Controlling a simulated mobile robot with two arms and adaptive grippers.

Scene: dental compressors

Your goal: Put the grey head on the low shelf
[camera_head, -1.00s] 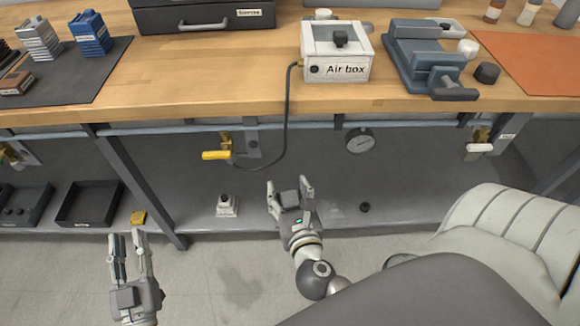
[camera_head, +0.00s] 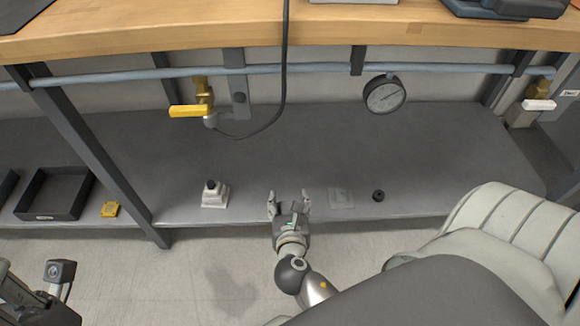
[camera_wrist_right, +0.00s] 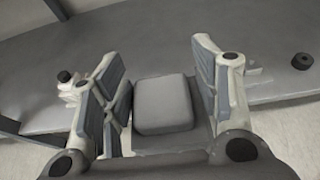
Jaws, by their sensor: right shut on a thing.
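The grey head (camera_wrist_right: 163,104) is a rounded grey block between the fingers of my right gripper (camera_wrist_right: 165,85) in the wrist view. In the head view my right gripper (camera_head: 289,203) is shut on it, at the front edge of the low shelf (camera_head: 300,150). The low shelf is a wide dark grey board under the bench. I cannot tell the exact height of the head above it. Part of my left arm (camera_head: 45,300) shows at the bottom left, its fingertips not made out.
On the shelf stand a white block with a black knob (camera_head: 214,194), a pale flat plate (camera_head: 340,197) and a black knob (camera_head: 378,195). A yellow piece (camera_head: 110,209) and black tray (camera_head: 55,193) lie left of the leg (camera_head: 95,150). A pipe with gauge (camera_head: 384,94) runs above.

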